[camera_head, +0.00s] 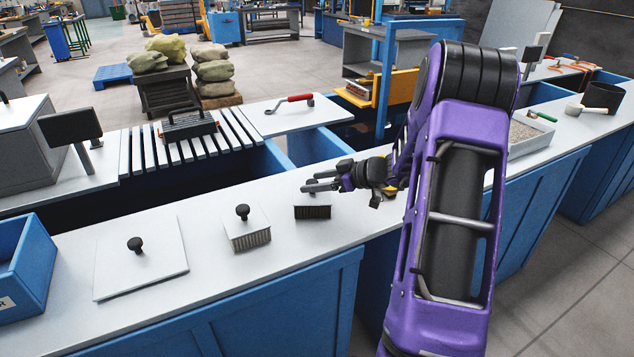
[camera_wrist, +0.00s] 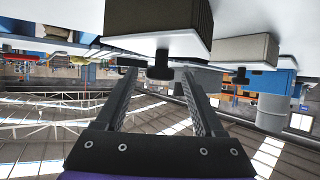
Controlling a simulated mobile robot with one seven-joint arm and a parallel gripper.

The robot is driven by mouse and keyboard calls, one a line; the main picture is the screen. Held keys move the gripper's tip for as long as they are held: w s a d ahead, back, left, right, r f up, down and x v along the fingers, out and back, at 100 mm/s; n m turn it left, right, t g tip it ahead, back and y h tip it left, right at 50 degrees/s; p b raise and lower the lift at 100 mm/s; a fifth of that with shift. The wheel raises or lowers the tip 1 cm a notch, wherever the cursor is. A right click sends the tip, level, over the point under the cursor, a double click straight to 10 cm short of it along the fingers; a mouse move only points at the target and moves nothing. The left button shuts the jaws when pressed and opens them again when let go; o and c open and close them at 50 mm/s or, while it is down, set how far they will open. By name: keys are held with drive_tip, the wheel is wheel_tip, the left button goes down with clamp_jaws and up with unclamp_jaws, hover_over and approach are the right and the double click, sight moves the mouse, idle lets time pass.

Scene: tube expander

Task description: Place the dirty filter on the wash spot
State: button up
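A dark-bristled block (camera_head: 313,205), which looks like the dirty filter, sits on the white counter just below my gripper (camera_head: 320,182). In the upside-down wrist view it is the nearer brown block (camera_wrist: 185,18) with a white plate and black knob (camera_wrist: 160,66). My gripper is open, its two fingers pointing left. The knob shows between the fingertips in the wrist view; I cannot tell whether they reach around it. A paler filter (camera_head: 247,238) with a white top and black knob stands to the left; it also shows in the wrist view (camera_wrist: 243,50). No wash spot is clearly marked.
A flat white lid with a knob (camera_head: 120,275) lies farther left, beside a blue bin (camera_head: 25,265). Behind are a slatted rack (camera_head: 137,152) bearing a dark handled block (camera_head: 188,128), and a white panel with a red handle (camera_head: 300,122).

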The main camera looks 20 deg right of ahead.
drive_tip(key=shift+r, duration=0.15)
drive_tip(key=v, duration=1.2)
idle(0.3)
